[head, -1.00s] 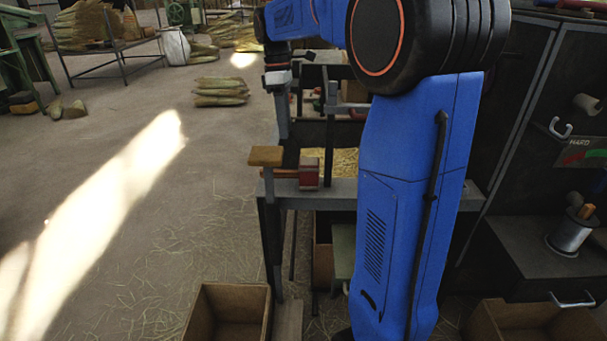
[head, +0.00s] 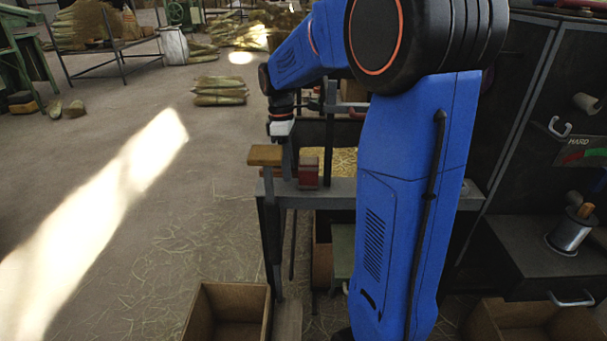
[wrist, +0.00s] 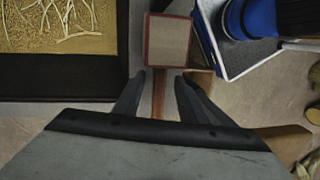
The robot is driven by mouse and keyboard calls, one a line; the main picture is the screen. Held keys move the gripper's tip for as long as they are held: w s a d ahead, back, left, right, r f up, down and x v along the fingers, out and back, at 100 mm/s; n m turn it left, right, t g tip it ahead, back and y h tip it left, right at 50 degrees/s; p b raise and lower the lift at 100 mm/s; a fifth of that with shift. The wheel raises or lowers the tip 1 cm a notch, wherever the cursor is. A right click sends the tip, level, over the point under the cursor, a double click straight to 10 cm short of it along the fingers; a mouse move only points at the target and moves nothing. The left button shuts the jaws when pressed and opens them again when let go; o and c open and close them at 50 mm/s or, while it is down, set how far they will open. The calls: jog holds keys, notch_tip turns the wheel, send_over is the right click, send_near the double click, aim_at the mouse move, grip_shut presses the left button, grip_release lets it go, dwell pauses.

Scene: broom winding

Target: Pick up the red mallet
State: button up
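The red mallet lies on the grey bench, its block-shaped red head (head: 308,172) at the bench's left part in the head view. In the wrist view the head (wrist: 168,41) is at top centre, with a pale face and red edges, and the brown handle (wrist: 159,92) runs from it toward me. My gripper (wrist: 158,80) is open, one finger on each side of the handle with gaps showing. How deep the fingertips sit beside the handle is hard to tell.
A wooden block (head: 265,155) stands at the bench's (head: 335,188) left end, close to my gripper. A dark-framed straw tray (wrist: 60,28) lies beside the mallet in the wrist view. A blue thing (wrist: 248,18) is at upper right. An open box (head: 228,315) stands on the floor.

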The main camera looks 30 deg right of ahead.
jog(key=shift+s+f, duration=0.1)
jog(key=shift+f, duration=0.65)
jog(key=shift+c, duration=0.2)
grip_shut()
jog(key=shift+r, duration=0.1)
notch_tip(320, 180, up, 18)
jog(key=s+a, duration=1)
jog(key=s, duration=0.5)
